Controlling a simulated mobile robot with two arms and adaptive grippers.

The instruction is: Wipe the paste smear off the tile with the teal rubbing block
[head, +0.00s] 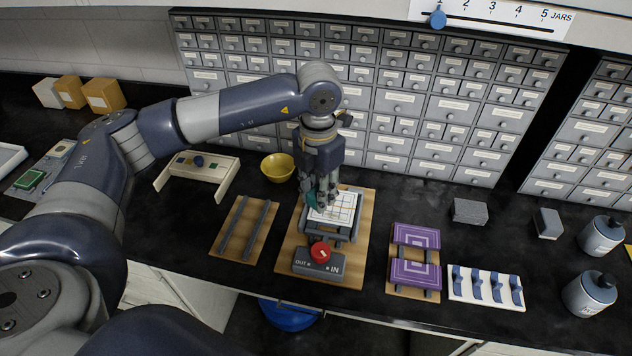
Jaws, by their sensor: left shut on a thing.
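The white tile (347,212) with a thin grid pattern lies on a dark stand on a wooden board (293,244) at the middle of the bench. My left gripper (322,201) points down over the tile's left part. It is shut on the teal rubbing block (311,198), which shows at the left of the fingers and is partly hidden by them. The block is at or just above the tile; I cannot tell if it touches. Faint orange marks show on the tile, but the paste smear is not clear. My right gripper is not in view.
A grey box with a red knob (319,250), marked OUT and IN, sits in front of the tile. A railed board (244,228) lies left and purple patterned tiles (415,273) lie right. A yellow bowl (278,168) stands behind left. Drawer cabinets (400,102) close off the back.

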